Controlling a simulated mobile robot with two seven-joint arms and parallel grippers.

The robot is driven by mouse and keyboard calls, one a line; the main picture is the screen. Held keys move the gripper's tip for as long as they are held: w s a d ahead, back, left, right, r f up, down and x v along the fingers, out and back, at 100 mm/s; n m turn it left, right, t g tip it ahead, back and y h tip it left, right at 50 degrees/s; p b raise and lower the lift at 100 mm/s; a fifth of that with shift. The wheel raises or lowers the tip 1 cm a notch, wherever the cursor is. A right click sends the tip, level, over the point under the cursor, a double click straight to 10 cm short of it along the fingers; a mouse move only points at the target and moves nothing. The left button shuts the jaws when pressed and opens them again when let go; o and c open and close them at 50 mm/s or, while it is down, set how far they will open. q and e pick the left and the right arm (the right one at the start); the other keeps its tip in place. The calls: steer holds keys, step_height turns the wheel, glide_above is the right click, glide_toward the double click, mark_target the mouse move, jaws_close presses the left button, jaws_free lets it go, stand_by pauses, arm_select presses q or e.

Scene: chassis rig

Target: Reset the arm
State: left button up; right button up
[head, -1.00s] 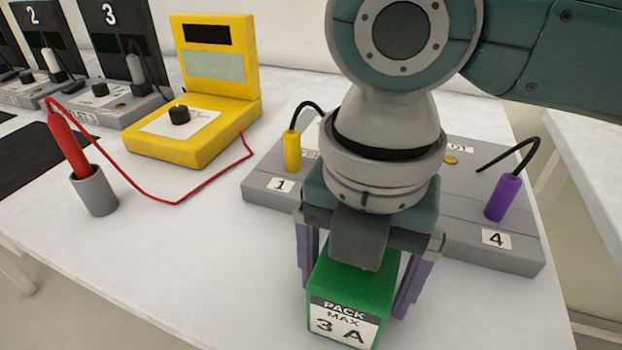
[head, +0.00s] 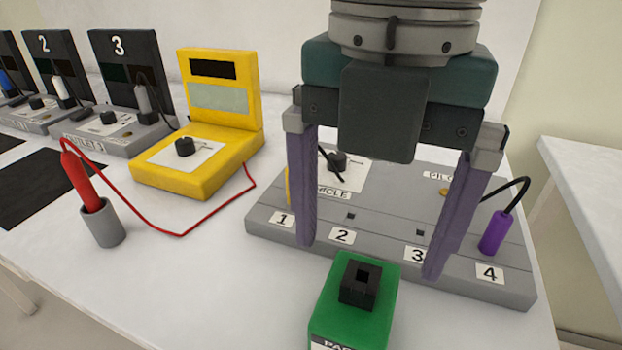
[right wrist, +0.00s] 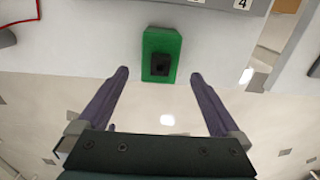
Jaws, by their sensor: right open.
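My right gripper (head: 368,262) is open and empty, raised in front of the grey numbered board in the head view. Its two purple fingers stand wide apart. The green pack (head: 333,312) stands on the white table just below and in front of the gripper, with a black socket on its top. In the right wrist view the green pack (right wrist: 150,46) lies ahead of the open fingertips (right wrist: 158,74), with nothing between them. My left gripper is not in view.
The grey board (head: 390,265) carries labels 1 to 4, a dial and a purple plug (head: 494,232). A yellow meter (head: 190,165) stands left of it. A red probe (head: 85,185) leans in a grey cup (head: 103,226). Outlet units (head: 115,135) stand at the back left.

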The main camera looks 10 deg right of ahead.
steer(key=shift+r, duration=0.35)
steer(key=shift+s+a+p, duration=0.2)
steer(key=shift+a+p, duration=0.15)
steer(key=s+a+r+m+t+y+p, duration=0.25)
steer(key=s+a+m+y+p, duration=0.2)
steer(key=m+p, duration=0.55)
steer(key=s+d+r+m+h+p, duration=0.15)
steer(key=s+d+m, duration=0.25)
steer(key=d+m, duration=0.45)
steer(key=s+d+m+h+p, duration=0.3)
steer(key=s+d+m, duration=0.1)
steer(key=d+m, duration=0.4)
step_height(320, 180, up, 37)
steer(key=a+t+p, duration=0.1)
steer(key=a+p, duration=0.1)
steer(key=p, duration=3.5)
steer(key=shift+w+m, duration=0.35)
